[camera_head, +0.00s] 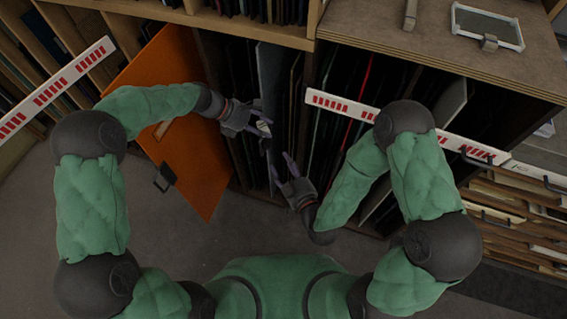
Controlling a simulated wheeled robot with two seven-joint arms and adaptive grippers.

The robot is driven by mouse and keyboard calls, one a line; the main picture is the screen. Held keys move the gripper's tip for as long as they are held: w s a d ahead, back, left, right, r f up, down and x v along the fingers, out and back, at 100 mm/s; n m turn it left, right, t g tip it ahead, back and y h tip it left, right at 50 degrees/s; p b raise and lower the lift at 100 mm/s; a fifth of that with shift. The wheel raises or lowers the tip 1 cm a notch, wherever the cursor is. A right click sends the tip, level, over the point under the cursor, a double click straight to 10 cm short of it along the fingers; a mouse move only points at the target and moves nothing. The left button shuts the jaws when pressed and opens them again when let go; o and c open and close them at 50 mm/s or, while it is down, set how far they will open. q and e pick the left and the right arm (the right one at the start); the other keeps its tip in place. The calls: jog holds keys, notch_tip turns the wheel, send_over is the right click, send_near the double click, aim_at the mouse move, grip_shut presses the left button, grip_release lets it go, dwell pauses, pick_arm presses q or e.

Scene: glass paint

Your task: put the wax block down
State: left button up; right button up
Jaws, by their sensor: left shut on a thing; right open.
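My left gripper (258,120) is shut on a small pale piece, the wax block (264,128), in the head view. It holds the block in front of the upright panels in the rack, at the picture's middle. Most of the block is hidden by the fingers, and I cannot tell whether it touches a panel. My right gripper (282,166) is open and empty, lower and a little to the right, close in front of the same rack.
An orange panel (190,165) with a dark handle stands slanted at the left. Red-and-white strips (345,107) cross the rack front. A wooden top (400,40) at the upper right carries a framed tray (487,25). Drawers (510,205) are at the right. Grey floor lies below.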

jog(key=shift+n+t+y, duration=0.3)
jog(key=shift+t+y, duration=0.1)
jog(key=shift+t, duration=0.4)
jog(key=w+a+r, duration=0.1)
jog(key=w, duration=0.2)
jog(key=w+a+r, duration=0.1)
jog(key=w+a, duration=0.1)
jog(key=w, duration=0.1)
jog(key=w+a+r, duration=0.1)
jog(key=w+a, duration=0.1)
jog(key=w, duration=0.2)
jog(key=shift+w+r, duration=0.1)
jog(key=shift+r, duration=0.1)
jog(key=c, duration=1)
pick_arm(q)
jog(key=o, duration=1.3)
pick_arm(e)
grip_shut()
